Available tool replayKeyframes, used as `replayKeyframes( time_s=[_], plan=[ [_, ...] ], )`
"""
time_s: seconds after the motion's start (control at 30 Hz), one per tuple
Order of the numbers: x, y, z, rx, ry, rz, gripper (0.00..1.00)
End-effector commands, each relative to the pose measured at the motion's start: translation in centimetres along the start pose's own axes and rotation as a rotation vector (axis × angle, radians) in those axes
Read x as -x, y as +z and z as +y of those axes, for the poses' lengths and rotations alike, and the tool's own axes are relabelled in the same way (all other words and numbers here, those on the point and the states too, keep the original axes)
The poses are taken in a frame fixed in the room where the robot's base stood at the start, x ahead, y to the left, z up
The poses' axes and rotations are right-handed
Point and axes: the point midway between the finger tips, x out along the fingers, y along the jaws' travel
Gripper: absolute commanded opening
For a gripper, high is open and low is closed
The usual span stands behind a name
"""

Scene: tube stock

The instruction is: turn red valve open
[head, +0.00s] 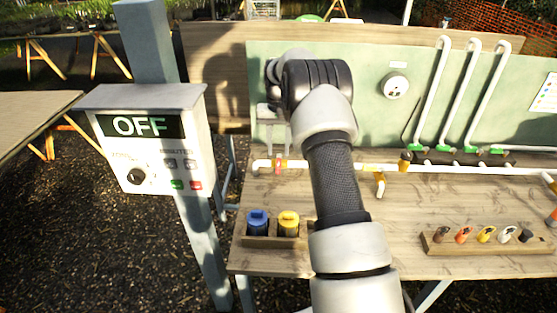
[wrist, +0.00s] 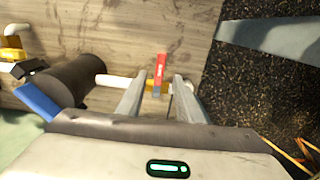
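The red valve handle (wrist: 160,70) sits on a brass valve body on a white pipe (wrist: 115,81) in the wrist view, and its lever stands across the pipe's line. In the head view the red valve (head: 280,165) is on the low pipe at the left end of the bench. My gripper (wrist: 158,97) is open, with one finger on each side of the red handle in the picture. Gaps show on both sides, and I see no contact. In the head view my gripper (head: 274,142) points down just above the valve, partly hidden by my arm.
A dark cylinder (wrist: 68,85) and a blue handle (wrist: 38,101) lie left of the valve in the wrist view. In the head view a control box (head: 150,140) reading OFF stands left. Blue (head: 257,222) and yellow (head: 288,223) capped items stand in a wooden holder below the valve.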

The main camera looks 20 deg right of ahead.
Motion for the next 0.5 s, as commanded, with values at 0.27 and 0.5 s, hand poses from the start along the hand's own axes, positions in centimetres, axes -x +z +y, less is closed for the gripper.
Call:
replayKeyframes(
  time_s=[0.27,0.5],
  plan=[
    [-4.5,0.0,0.0,0.000,0.001,-0.001,0.33],
    [-5.7,0.0,0.0,0.001,0.001,0.001,0.33]
  ],
)
